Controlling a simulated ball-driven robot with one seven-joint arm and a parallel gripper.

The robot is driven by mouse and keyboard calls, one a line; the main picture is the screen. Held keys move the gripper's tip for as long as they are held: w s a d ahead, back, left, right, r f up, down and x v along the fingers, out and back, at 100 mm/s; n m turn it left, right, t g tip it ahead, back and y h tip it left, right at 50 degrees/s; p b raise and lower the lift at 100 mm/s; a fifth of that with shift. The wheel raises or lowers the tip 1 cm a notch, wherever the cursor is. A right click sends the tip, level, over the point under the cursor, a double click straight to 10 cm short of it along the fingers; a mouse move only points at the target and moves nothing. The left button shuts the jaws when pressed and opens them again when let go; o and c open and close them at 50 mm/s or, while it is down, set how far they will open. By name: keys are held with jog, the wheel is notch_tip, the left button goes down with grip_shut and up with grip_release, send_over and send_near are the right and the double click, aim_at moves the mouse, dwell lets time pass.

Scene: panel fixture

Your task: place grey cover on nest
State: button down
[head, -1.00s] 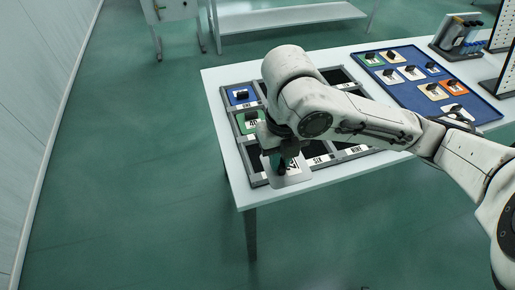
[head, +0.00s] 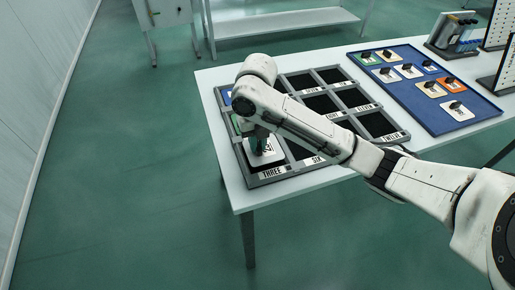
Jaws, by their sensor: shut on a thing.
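My gripper (head: 260,143) is shut on the grey cover (head: 270,160), a pale square plate with a dark mark. The cover is at the front-left compartment of the grey frame of nests (head: 331,166), just behind the label THREE (head: 272,172). It looks level and within that compartment's outline; I cannot tell whether it is fully seated. The fingers and wrist hide part of the cover and its knob. A blue cover (head: 226,97) and a green cover (head: 236,122) show partly behind my arm, in the left column of the frame.
Several dark, empty compartments (head: 380,124) fill the frame's right side. A blue tray (head: 419,102) with several coloured and pale knobbed covers lies to the right. A rack of bottles (head: 453,32) stands at the back right. The white table's front edge (head: 300,190) is close to the frame.

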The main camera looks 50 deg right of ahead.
aim_at(258, 145)
jog(key=shift+f, duration=1.1)
jog(key=shift+f, duration=0.1)
jog(key=c, duration=1.1)
grip_release()
notch_tip(258, 145, up, 12)
jog(key=p, duration=0.2)
jog(key=shift+p, duration=0.35)
jog(key=shift+s, duration=0.1)
